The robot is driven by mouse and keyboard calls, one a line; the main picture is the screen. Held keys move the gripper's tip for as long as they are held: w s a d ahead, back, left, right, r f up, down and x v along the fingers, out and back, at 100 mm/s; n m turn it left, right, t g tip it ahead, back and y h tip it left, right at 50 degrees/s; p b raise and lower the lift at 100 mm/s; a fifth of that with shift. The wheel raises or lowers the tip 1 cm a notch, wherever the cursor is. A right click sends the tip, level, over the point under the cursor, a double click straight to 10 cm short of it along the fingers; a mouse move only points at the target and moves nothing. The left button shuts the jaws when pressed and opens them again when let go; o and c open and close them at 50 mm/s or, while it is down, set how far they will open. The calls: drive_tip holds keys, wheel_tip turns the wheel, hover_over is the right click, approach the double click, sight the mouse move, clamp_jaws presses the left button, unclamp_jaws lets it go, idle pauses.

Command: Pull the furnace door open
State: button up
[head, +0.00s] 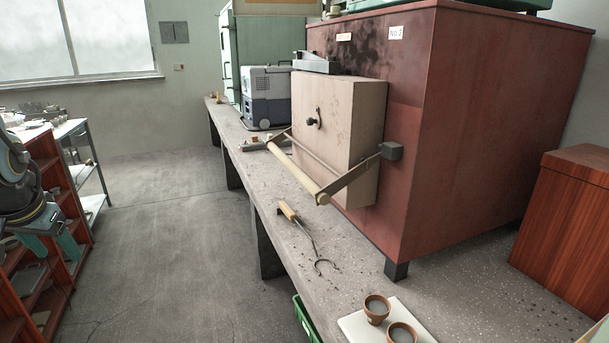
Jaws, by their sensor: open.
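The furnace (470,120) is a large red-brown metal box on the bench, with dark soot marks on its front. Its thick beige door (350,140) sits against the front and looks closed. A pale bar handle (297,172) on two grey metal arms stands out in front of the door, low down. A small dark knob (312,122) shows on the door face. My gripper (52,248) is at the far left, with its teal fingers apart and nothing seen between them. It is well away from the handle, across the open floor.
A grey-blue machine (265,97) stands behind. A red-brown shelf (62,180) is beside my gripper. The floor between is clear.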

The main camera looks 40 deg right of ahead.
drive_tip(key=w+d+m+t+h+b, duration=0.2)
drive_tip(key=w+d+m+h, duration=0.15)
drive_tip(key=d+m, duration=0.45)
drive_tip(key=w+d+m+t+h+b, duration=0.15)
drive_tip(key=w+d+m, duration=0.25)
drive_tip(key=d, duration=0.8)
drive_tip(key=m+g+h+b, duration=0.4)
drive_tip(key=m+g+h, duration=0.5)
drive_tip(key=m, duration=0.8)
approach(293, 172)
drive_tip(key=f+x, duration=0.1)
drive_tip(key=x, duration=0.3)
drive_tip(key=shift+d+r+t+h+p, duration=0.25)
drive_tip(key=shift+h+p, duration=0.1)
drive_tip(key=shift+h, duration=0.15)
drive_tip(key=d+f+p, duration=0.2)
drive_tip(key=d, duration=0.7)
drive_tip(key=shift+w+d, duration=0.2)
drive_tip(key=shift+d, duration=0.2)
clamp_jaws()
